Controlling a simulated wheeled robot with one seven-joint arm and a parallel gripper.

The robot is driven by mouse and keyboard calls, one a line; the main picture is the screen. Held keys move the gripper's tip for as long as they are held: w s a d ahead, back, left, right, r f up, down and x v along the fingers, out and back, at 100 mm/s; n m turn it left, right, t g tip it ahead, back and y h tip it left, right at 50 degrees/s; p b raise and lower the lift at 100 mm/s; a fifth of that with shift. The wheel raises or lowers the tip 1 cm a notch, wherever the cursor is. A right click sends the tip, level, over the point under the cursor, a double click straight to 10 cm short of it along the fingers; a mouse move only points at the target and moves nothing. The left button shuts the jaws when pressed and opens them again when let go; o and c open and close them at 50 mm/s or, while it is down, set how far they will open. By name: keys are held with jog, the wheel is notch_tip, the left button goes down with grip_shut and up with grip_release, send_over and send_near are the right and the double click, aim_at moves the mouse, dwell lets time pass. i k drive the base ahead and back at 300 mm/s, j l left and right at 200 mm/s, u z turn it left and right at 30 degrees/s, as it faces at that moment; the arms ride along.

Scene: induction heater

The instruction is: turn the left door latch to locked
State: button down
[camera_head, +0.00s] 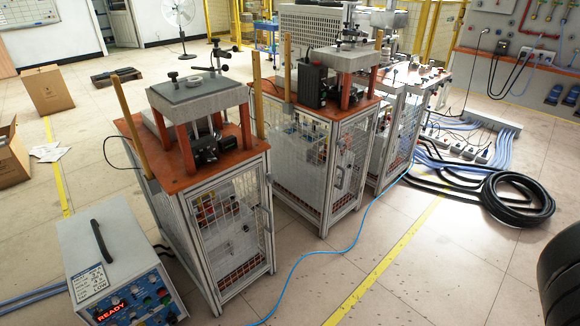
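The left station is a metal-framed cage (186,215) with a mesh door (229,235) on its front. A small grey fitting, which looks like the door latch (268,179), sits at the door's upper right edge. It is too small to tell whether it is locked or unlocked. The door looks closed against the frame. The middle station has a similar mesh door (345,160) with a grey handle (339,177). My gripper is not in view, so its distance from the latch cannot be seen.
The heater box (112,250) with a red READY display stands at the front left, close to the left cage. A blue cable (345,250) crosses the floor before the cages. Black hose coils (515,200) lie at right. The front middle floor is otherwise clear.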

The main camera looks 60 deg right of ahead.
aim_at(270, 179)
jog(key=z, duration=1.05)
